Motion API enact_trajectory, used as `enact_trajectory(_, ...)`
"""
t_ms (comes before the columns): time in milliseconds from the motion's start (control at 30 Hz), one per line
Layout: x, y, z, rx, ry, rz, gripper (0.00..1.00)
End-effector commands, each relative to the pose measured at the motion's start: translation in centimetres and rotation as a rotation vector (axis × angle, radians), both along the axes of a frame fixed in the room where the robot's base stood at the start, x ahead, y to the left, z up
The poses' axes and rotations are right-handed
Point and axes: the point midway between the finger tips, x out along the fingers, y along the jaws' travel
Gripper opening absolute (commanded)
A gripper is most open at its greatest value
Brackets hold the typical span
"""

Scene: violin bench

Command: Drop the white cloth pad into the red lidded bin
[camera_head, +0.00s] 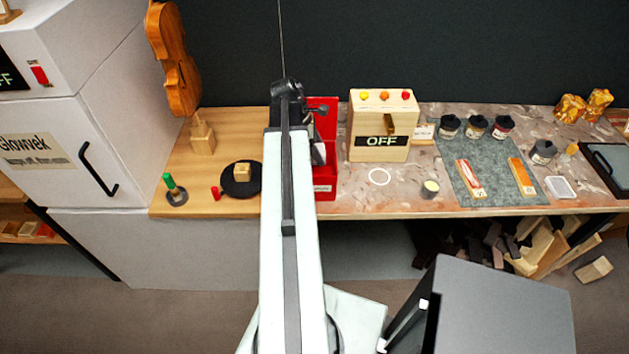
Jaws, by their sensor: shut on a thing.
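The red lidded bin (327,182) stands on the bench just right of my arm, with its red lid (331,112) raised at the back. My arm reaches forward across the bench and hides the bin's left part. My gripper (318,146) is mostly hidden behind the arm's end, at the bin's opening. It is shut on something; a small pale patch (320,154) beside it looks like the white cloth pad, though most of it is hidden. I cannot tell whether it is inside the bin or above it.
A wooden box marked OFF (381,125) stands close right of the bin. A black disc with a wooden block (241,173) lies left of my arm. A violin (176,60) stands at the back left. A grey mat (490,165) with jars lies right. A dark cabinet (505,310) is at front right.

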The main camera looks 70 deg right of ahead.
Motion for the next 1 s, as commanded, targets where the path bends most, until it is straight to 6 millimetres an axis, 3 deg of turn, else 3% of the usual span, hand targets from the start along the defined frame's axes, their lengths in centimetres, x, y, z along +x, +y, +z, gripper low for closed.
enact_trajectory(100, 0.0, 0.0, 0.1, 0.0, 0.0, 0.0, 0.3)
enact_trajectory(133, 0.0, 0.0, 0.1, 0.0, 0.0, -0.001, 0.68)
enact_trajectory(200, 0.0, 0.0, 0.1, 0.0, 0.0, -0.001, 0.88)
enact_trajectory(633, 0.1, 0.0, 0.8, 0.0, 0.0, -0.001, 0.88)
enact_trajectory(1000, 2.1, 0.9, 6.9, 0.0, 0.0, 0.0, 0.88)
